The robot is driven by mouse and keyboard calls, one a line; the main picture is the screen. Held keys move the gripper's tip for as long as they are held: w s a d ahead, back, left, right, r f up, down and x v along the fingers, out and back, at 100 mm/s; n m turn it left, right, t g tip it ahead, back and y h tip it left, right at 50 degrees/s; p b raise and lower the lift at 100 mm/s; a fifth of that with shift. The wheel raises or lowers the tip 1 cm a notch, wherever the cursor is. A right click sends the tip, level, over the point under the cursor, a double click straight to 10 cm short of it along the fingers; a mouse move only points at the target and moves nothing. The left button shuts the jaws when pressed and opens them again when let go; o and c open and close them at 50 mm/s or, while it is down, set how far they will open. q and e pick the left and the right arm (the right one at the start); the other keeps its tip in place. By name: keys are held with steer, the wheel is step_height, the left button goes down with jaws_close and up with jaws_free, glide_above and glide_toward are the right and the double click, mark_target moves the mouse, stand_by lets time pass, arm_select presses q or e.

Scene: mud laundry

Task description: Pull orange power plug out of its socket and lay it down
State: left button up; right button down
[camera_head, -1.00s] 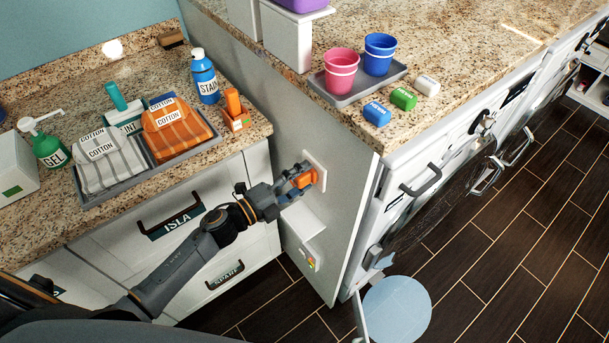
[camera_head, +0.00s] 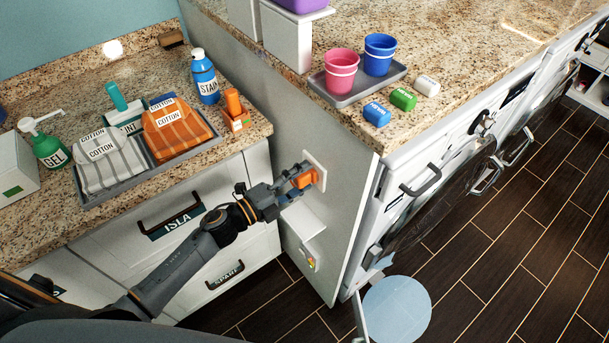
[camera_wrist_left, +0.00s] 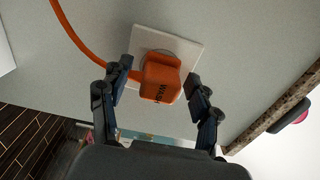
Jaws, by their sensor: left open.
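The orange power plug (camera_head: 304,178) sits in a white socket plate (camera_head: 317,164) on the side panel of the counter. My left gripper (camera_head: 290,180) is at the plug. In the left wrist view its open fingers (camera_wrist_left: 157,92) stand on either side of the plug, with a gap visible on the right. My right gripper is not in view.
A small white shelf (camera_head: 302,222) juts from the panel below the socket. The left counter holds a tray with folded cotton cloths (camera_head: 178,129), a blue bottle (camera_head: 205,77) and a green gel bottle (camera_head: 50,150). Cups (camera_head: 341,70) stand on a tray above the panel.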

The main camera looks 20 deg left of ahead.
mark_target(296, 182)
arm_select(q)
jaws_close()
steer(key=shift+s, duration=0.1)
steer(key=shift+v, duration=2.95)
